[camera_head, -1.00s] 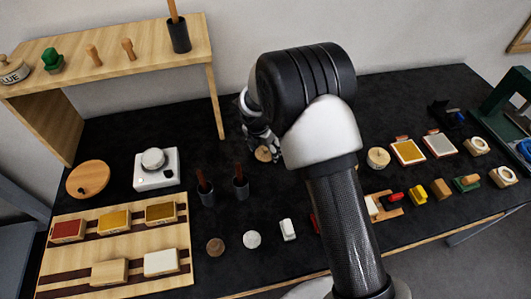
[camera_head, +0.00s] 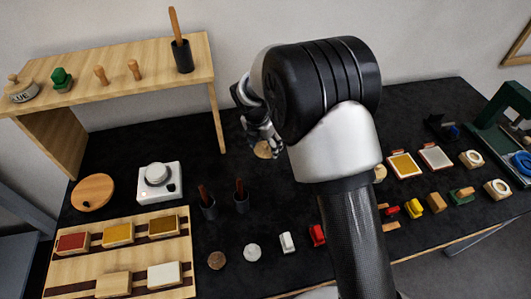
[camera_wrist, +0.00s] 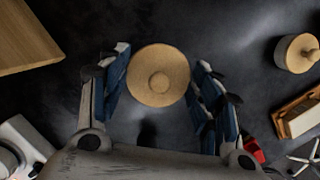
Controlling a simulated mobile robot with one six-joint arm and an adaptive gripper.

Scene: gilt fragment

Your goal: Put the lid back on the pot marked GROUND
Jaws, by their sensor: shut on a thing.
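My gripper (camera_wrist: 160,92) is shut on a round pale wooden lid (camera_wrist: 159,78) with a small knob in its middle. The fingers sit on the left and right of its rim in the wrist view. In the head view the lid (camera_head: 263,150) shows below my gripper (camera_head: 262,138), over the black table, behind two dark cups. A dark shadow lies near it in the wrist view. No marking GROUND is readable in either view, and I cannot tell which pot bears it. My arm hides part of the table.
A pot (camera_head: 22,92) with letters ending "LUE" stands on the wooden shelf (camera_head: 130,60). Dark cups with brown handles (camera_head: 207,207) stand in front of the lid. A round knobbed wooden item (camera_wrist: 296,53) is at right in the wrist view.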

